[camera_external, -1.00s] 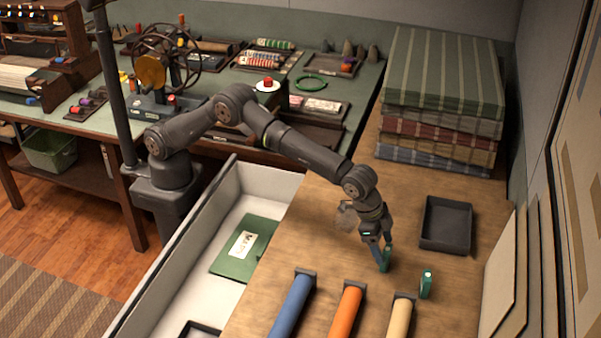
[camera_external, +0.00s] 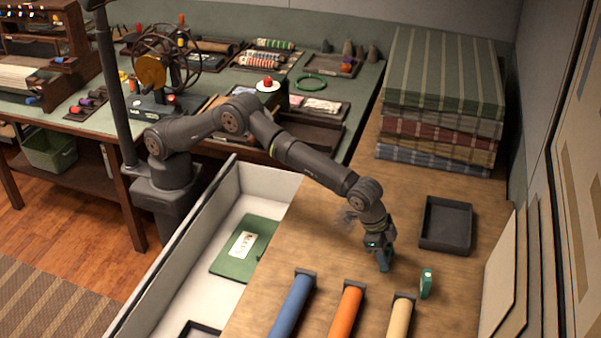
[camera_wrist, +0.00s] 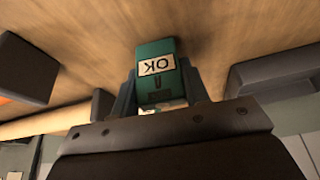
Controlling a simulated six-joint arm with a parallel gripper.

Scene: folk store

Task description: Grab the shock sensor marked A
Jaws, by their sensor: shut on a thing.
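My gripper (camera_external: 384,264) points down at the wooden tabletop, left of the black tray. In the wrist view its fingers (camera_wrist: 165,88) are shut on a green shock sensor (camera_wrist: 156,60), one on each side. That sensor shows a pale label reading OK, upside down, with small dark marks below it. No clear letter A can be read on it. In the external view the held sensor is mostly hidden by the fingers. A second green sensor (camera_external: 426,284) stands upright on the table, to the right of my gripper, apart from it.
An empty black tray (camera_external: 446,248) lies behind the second sensor. Blue (camera_external: 291,305), orange (camera_external: 347,311) and cream (camera_external: 400,317) rolls lie in front. Folded striped cloths (camera_external: 440,85) are stacked at the back. Boards (camera_external: 498,272) lean at the right.

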